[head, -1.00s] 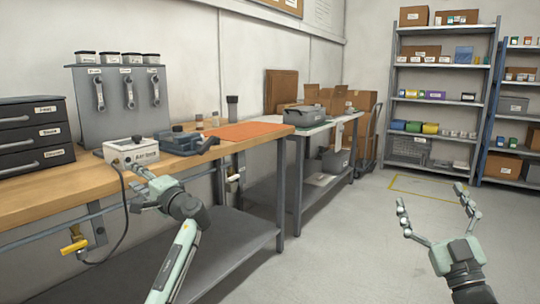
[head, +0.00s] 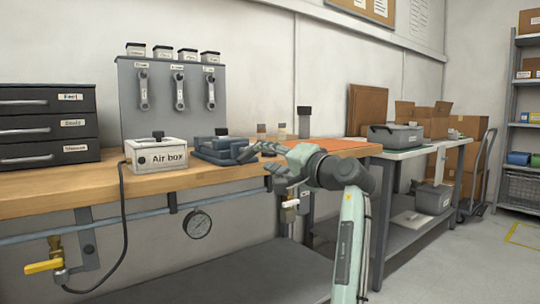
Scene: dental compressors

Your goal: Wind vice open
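The blue-grey vice (head: 212,148) sits on the wooden workbench, just right of the white air box (head: 157,155). A dark part at its right end (head: 246,154), perhaps its handle, lies close to my fingertips. I cannot tell whether a fingertip touches the vice.
The workbench (head: 60,200) also holds dark drawers (head: 45,125), a grey panel with wrenches (head: 130,95), small bottles and an orange mat (head: 340,146). A gauge (head: 197,224) and yellow-handled valve (head: 43,266) hang below the front edge. Open floor lies right.

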